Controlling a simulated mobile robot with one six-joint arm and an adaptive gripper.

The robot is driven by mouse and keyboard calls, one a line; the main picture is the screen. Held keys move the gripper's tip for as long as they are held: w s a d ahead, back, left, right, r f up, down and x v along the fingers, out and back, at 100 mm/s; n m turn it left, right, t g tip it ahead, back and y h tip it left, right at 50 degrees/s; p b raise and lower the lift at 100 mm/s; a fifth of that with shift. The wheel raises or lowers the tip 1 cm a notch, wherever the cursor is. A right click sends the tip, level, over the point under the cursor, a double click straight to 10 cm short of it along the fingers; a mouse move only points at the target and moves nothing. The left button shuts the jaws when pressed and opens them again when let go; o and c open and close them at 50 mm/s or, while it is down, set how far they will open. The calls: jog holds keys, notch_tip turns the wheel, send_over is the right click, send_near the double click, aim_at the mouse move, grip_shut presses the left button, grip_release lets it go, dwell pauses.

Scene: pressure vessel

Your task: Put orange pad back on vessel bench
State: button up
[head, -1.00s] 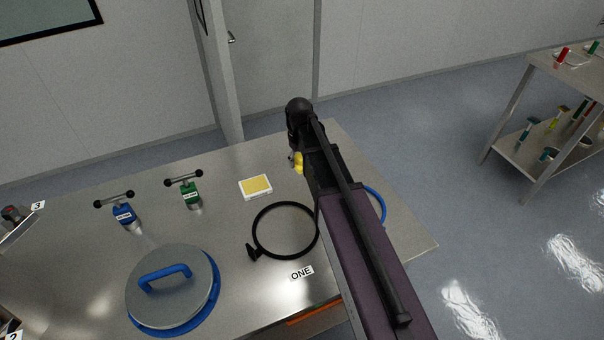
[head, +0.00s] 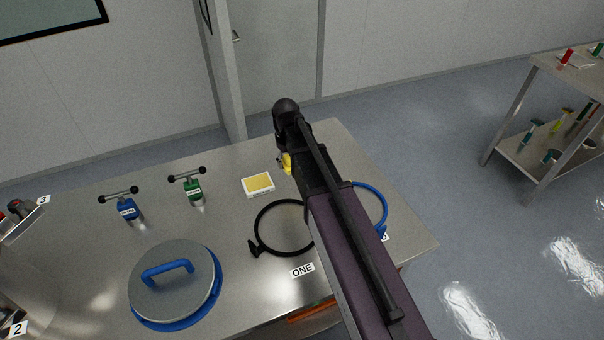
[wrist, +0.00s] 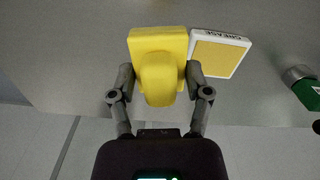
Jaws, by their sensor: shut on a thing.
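My gripper (wrist: 158,85) is shut on a yellow pad (wrist: 158,42) with a rounded knob-like handle. The handle is between the two fingers. In the head view, only a bit of the yellow pad (head: 287,164) shows beside my dark arm, over the far part of the steel bench (head: 235,225). I cannot tell whether the pad touches the bench. No orange pad is clear in view; a partly hidden orange thing (head: 312,310) shows below the bench's front edge.
A white grease tray with a yellow face (head: 258,184) lies left of my gripper. A black ring (head: 257,226), blue ring (head: 381,204), blue-handled lid (head: 172,285), green T-handle tool (head: 193,188) and blue one (head: 128,208) are on the bench. Bare steel lies between them.

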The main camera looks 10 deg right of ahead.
jog(key=shift+d, duration=0.1)
jog(key=shift+s+d+f, duration=0.2)
jog(key=shift+s+d, duration=0.05)
jog(key=s+d+f+b, duration=0.1)
jog(key=s+d, duration=0.1)
jog(key=s, duration=0.1)
jog(key=s+d+f+m+b, duration=0.1)
jog(key=s+d+f+b, duration=0.1)
jog(key=s, duration=0.1)
jog(key=s+d+f+m+b, duration=0.1)
jog(key=s+b, duration=0.1)
jog(key=s, duration=0.1)
jog(key=shift+s+d+f, duration=0.2)
jog(key=shift+d+f, duration=0.1)
jog(key=shift+d, duration=0.1)
jog(key=w, duration=0.5)
jog(key=w+f+b, duration=0.1)
jog(key=w, duration=0.8)
jog(key=shift+w+a+f, duration=0.15)
jog(key=shift+w+a, duration=0.1)
jog(key=shift+w, duration=0.15)
jog(key=shift+w, duration=0.35)
jog(key=shift+w+f+b, duration=0.15)
jog(key=shift+f+b, duration=0.35)
jog(key=shift+b, duration=0.05)
jog(key=shift+w+f+b, duration=0.15)
jog(key=shift+f+b, duration=0.35)
jog(key=shift+b, duration=0.05)
jog(key=shift+f+b, duration=0.85)
jog(key=shift+b, duration=0.05)
